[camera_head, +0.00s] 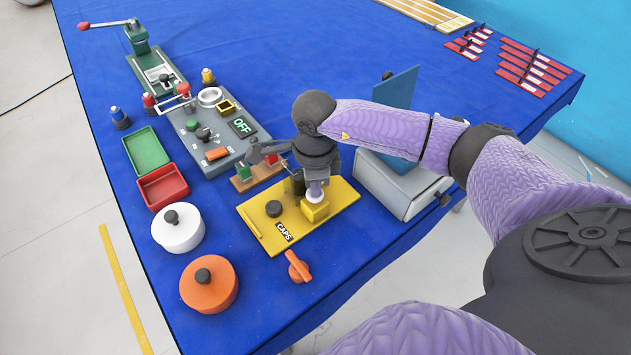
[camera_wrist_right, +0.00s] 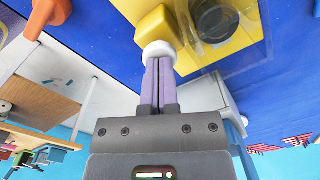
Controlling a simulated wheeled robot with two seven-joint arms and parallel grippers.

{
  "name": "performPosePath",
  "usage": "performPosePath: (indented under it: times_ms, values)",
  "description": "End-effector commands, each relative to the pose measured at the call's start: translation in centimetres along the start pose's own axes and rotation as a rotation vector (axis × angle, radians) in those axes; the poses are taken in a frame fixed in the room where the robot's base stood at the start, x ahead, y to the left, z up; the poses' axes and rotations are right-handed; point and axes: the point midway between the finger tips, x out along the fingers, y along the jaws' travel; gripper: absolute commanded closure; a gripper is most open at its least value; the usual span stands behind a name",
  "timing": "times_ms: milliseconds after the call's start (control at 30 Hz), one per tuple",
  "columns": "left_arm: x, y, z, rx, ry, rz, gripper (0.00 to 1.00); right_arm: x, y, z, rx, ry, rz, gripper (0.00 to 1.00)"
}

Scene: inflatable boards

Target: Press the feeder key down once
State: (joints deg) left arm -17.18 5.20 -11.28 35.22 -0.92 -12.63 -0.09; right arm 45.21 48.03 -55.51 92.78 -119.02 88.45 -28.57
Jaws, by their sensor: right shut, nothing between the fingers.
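The yellow feeder board (camera_head: 341,197) with the label CAPS (camera_head: 283,232) lies near the table's front edge. A yellow block (camera_head: 315,212) stands on it with a white round piece (camera_head: 315,195) on top, apparently the key. My right gripper (camera_head: 316,186) is shut, empty and pointing down at this piece. In the right wrist view the closed fingers (camera_wrist_right: 160,82) end at the white piece (camera_wrist_right: 159,51) on the yellow block (camera_wrist_right: 156,27). They look in contact, but I cannot tell whether it is pressed. A black round knob (camera_wrist_right: 214,19) sits beside it. My left gripper is out of view.
An orange knob (camera_head: 297,268) lies before the board. White (camera_head: 178,230) and orange (camera_head: 209,286) round pots stand left. A grey panel reading OFF (camera_head: 242,126) and a small lever stand (camera_head: 258,175) are behind. A grey box (camera_head: 392,188) stands close at right.

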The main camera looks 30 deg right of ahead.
Motion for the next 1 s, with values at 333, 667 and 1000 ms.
performPosePath:
  times_ms: [333,667,1000]
  values:
    - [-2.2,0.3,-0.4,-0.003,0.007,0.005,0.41,-2.8,0.0,0.0,0.0,0.0,0.0,1.0]
    - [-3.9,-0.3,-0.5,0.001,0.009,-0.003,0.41,-5.1,0.0,0.0,0.0,-0.001,-0.001,1.0]
    - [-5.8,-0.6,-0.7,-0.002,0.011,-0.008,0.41,-7.5,0.0,0.0,0.0,0.0,-0.001,1.0]
